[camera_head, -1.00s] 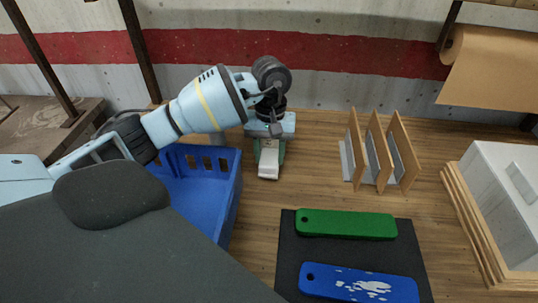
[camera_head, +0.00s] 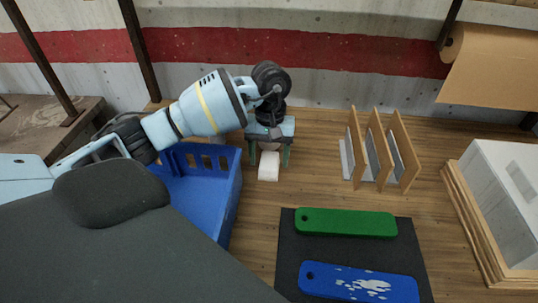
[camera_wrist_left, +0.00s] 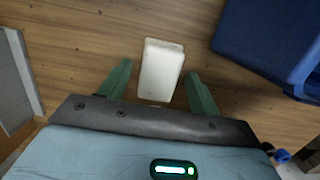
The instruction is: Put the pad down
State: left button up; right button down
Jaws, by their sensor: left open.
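The white pad (camera_head: 268,168) lies on the wooden table, just right of the blue crate. It also shows in the left wrist view (camera_wrist_left: 161,69), between the green fingers. My left gripper (camera_head: 269,160) is above and behind the pad with its fingers spread. In the left wrist view my left gripper (camera_wrist_left: 158,88) is open, with a gap between each finger and the pad. My right gripper is not in view.
A blue crate (camera_head: 231,215) stands left of the pad. A wooden rack (camera_head: 384,160) with upright dividers stands to the right. A dark mat (camera_head: 288,255) holds a green board (camera_head: 345,223) and a blue board (camera_head: 360,284). White panels (camera_head: 500,200) lie far right.

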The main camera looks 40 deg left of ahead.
aim_at(270, 155)
pick_arm(q)
notch_tip(270, 155, up, 12)
jog(key=w, duration=0.1)
jog(key=shift+w+a, duration=0.25)
jog(key=shift+a, duration=0.2)
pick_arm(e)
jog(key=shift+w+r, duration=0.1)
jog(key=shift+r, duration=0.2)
